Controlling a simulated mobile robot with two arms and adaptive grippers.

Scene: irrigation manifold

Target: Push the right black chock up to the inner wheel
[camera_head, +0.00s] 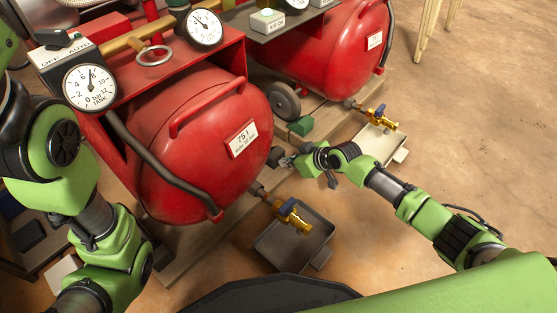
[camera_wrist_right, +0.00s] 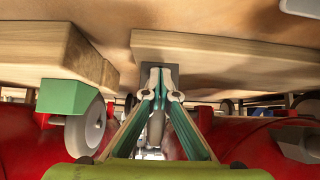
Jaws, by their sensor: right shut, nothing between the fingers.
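My right gripper (camera_head: 287,162) is shut and empty, low beside the near red tank's front right end. Its two fingertips (camera_wrist_right: 155,77) meet in the wrist view. A dark block, seemingly the black chock (camera_wrist_right: 173,72), shows right at the fingertips, against a wooden beam; I cannot tell whether they touch. A dark rounded part, seemingly the inner wheel (camera_head: 275,156), is mostly hidden by the gripper in the head view. My left arm comes in from the left; its gripper is out of view.
A green chock (camera_head: 301,126) sits by the far tank's grey wheel (camera_head: 285,101); both show in the wrist view too. Brass drain valves (camera_head: 291,215) stick out over grey trays (camera_head: 309,263).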

